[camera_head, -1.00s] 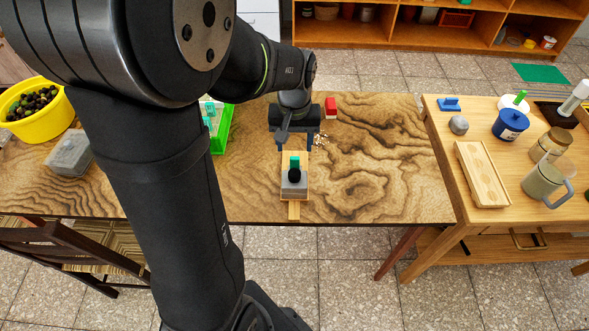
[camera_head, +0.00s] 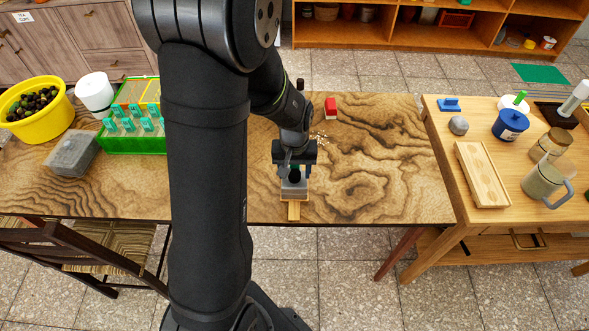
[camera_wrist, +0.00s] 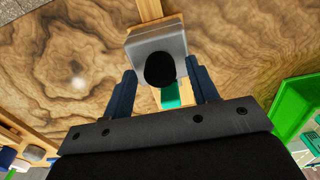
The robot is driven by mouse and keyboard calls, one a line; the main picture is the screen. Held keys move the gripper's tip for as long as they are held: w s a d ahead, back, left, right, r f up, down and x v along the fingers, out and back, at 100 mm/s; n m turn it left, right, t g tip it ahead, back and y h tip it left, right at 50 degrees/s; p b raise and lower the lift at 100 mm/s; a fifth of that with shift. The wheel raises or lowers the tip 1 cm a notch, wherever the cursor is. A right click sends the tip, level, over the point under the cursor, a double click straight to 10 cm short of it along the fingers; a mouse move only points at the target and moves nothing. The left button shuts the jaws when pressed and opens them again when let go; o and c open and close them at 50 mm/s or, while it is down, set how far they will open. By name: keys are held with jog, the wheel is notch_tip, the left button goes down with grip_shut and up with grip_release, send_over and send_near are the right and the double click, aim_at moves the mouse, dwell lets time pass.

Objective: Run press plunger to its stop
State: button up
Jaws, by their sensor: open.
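The press is a grey block (camera_head: 294,191) on a wooden board (camera_head: 293,211) near the table's front edge. It also shows in the wrist view as a grey block (camera_wrist: 144,45) with a round black knob (camera_wrist: 160,70) on the plunger and a green part (camera_wrist: 171,96) beside it. My gripper (camera_head: 294,172) is over the press, and its two blue fingers (camera_wrist: 162,88) are apart, one on each side of the knob and green part. I cannot tell whether they touch anything. In the head view the gripper hides much of the press.
A green rack (camera_head: 135,143) with several teal-handled pieces stands to the left, behind my arm. A grey box (camera_head: 72,153), a yellow bowl (camera_head: 37,108) and a white container (camera_head: 95,94) are further left. A red and white block (camera_head: 331,108) lies behind the press. The table's right side is clear.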

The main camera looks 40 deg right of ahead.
aim_at(295, 173)
jog(key=c, duration=1)
jog(key=shift+r, duration=1.15)
jog(key=o, duration=1)
notch_tip(295, 173, up, 17)
jog(key=shift+r, duration=0.15)
notch_tip(295, 173, down, 18)
jog(key=shift+r, duration=0.1)
jog(key=shift+r, duration=0.1)
